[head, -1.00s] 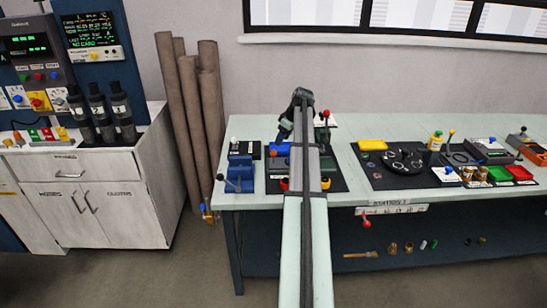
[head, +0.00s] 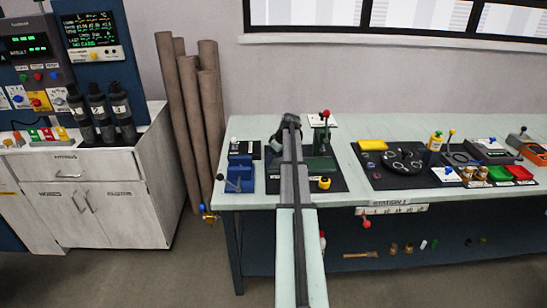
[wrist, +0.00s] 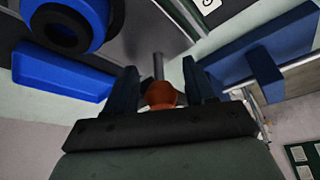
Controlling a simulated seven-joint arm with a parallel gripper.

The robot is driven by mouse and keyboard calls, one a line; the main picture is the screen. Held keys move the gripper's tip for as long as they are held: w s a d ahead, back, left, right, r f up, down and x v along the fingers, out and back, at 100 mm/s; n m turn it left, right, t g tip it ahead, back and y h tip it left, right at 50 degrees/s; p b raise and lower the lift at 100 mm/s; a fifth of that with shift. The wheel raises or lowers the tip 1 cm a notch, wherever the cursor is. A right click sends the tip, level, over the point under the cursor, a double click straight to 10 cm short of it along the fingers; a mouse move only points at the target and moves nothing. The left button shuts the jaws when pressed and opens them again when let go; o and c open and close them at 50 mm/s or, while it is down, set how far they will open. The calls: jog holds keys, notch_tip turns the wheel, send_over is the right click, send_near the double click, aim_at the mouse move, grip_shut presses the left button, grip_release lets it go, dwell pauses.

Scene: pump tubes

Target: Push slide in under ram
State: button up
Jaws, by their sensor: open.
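In the wrist view my gripper (wrist: 164,80) is open. Its two dark blue fingers stand on either side of an orange-red knob (wrist: 160,95) on a thin metal rod (wrist: 158,66). I cannot tell whether they touch it. The knob may be the slide's handle; the slide body is not clear. In the head view a green press (head: 321,150) with a red-knobbed lever (head: 326,114) stands on a black mat (head: 338,172). My arm covers the left part of this mat, and my fingers are hidden there. The ram cannot be made out.
A blue vise-like fixture (head: 240,173) stands to the left of my arm. A yellow knob (head: 323,183) is at the mat's front, right of my arm. Blue parts (wrist: 62,72) sit close to the fingers on both sides in the wrist view.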

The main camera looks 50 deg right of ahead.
grip_shut()
dwell(0.5)
